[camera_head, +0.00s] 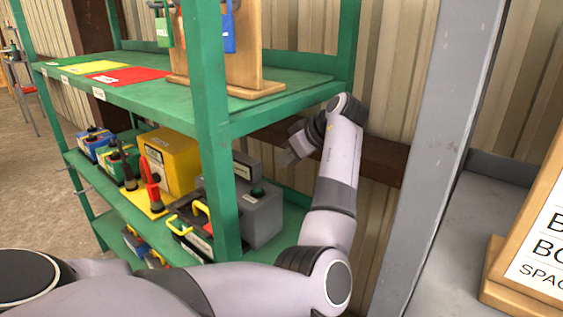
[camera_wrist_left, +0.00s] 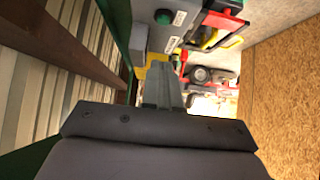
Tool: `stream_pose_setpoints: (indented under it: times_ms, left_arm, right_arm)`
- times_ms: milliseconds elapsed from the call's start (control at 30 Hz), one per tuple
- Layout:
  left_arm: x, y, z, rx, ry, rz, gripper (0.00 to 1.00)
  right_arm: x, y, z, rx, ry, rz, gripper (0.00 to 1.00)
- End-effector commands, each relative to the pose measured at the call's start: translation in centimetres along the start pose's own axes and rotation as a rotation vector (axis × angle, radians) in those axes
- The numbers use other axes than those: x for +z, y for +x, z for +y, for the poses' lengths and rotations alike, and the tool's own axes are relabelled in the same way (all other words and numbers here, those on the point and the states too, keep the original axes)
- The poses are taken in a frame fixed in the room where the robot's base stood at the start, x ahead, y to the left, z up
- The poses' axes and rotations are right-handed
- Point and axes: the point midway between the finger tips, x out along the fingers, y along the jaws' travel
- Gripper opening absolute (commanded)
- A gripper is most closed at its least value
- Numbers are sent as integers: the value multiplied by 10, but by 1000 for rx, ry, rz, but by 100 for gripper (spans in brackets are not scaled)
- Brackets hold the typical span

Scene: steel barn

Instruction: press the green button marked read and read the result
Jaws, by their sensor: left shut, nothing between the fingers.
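A grey box (camera_head: 262,217) stands on the middle shelf of the green rack, with a green button (camera_head: 257,192) on its top. In the left wrist view the green button (camera_wrist_left: 163,17) sits near the top edge, beside small white labels too small to read. My left gripper (camera_head: 285,159) is shut and empty. In the head view it is above and to the right of the grey box, apart from the button. In the left wrist view its closed fingers (camera_wrist_left: 160,68) point towards the shelf, below the button in the picture. My right gripper is not in view.
The upper green shelf (camera_head: 300,86) and front post (camera_head: 213,130) are close to my left arm. A yellow device (camera_head: 172,158), a red-handled tool (camera_head: 152,190) and yellow handles (camera_head: 203,209) crowd the shelf to the left. A grey steel post (camera_head: 440,130) stands right of my arm.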

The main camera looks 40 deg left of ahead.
Motion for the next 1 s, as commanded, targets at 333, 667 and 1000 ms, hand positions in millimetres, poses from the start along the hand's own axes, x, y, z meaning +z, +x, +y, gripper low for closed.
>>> stream_pose_setpoints:
  times_ms: [333,667,1000]
  left_arm:
    - [0,0,0,1,-1,1,0]
    - [6,12,2,24,41,20,0]
    - [61,80,8,262,387,161,0]
  right_arm:
    - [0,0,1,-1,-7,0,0]
    - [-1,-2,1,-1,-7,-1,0]
    - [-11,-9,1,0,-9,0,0]
